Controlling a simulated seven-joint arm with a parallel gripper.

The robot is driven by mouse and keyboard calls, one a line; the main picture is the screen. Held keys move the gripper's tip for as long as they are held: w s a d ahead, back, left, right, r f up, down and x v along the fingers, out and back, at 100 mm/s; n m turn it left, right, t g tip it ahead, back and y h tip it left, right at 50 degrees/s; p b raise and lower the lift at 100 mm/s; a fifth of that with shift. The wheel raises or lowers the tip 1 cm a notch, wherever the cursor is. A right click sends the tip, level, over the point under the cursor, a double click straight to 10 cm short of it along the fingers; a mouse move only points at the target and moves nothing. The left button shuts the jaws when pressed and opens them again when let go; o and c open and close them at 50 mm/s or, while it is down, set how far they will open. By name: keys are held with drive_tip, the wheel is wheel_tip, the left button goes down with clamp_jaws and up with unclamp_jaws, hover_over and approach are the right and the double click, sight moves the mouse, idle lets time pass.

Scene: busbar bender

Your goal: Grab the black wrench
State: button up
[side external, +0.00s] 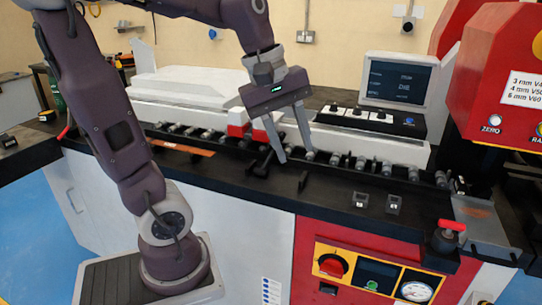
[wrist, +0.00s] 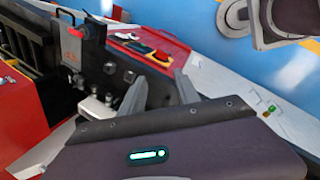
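My gripper (side external: 297,157) is open over the black bench top, its two fingers pointing down and apart. No object shows between them. It also shows open in the wrist view (wrist: 160,82), with dark machine surface behind the fingers. A dark, bar-like piece (side external: 260,163) lies on the bench just left of the left finger; it may be the black wrench, but its shape is too small and dark to be sure. I cannot tell whether the finger touches it. I cannot make out a wrench in the wrist view.
A row of metal rollers (side external: 340,160) runs along the black bench (side external: 330,205). A monitor (side external: 397,80) stands behind it. A red-handled clamp (side external: 447,236) is at the right front, near the red machine head (side external: 500,75). An orange-brown strip (side external: 183,147) lies at left.

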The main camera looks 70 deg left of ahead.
drive_tip(key=w+a+f+n, duration=0.2)
drive_tip(key=w+a+n, duration=0.2)
drive_tip(key=a+n, duration=0.45)
drive_tip(key=n+g, duration=0.2)
drive_tip(key=n, duration=1.8)
hover_over(268, 157)
drive_tip(key=s+a, duration=0.1)
drive_tip(key=shift+m+h, duration=0.25)
drive_tip(key=shift+h, duration=0.05)
wheel_tip(268, 157, down, 9)
drive_tip(key=shift+s+f, duration=0.1)
drive_tip(key=f, duration=0.4)
drive_tip(key=w+f, duration=0.1)
drive_tip(key=f, duration=0.1)
drive_tip(key=shift+d+f, duration=0.15)
drive_tip(key=shift+d, duration=0.25)
drive_tip(key=shift+f, duration=0.1)
drive_tip(key=shift+f, duration=0.2)
clamp_jaws()
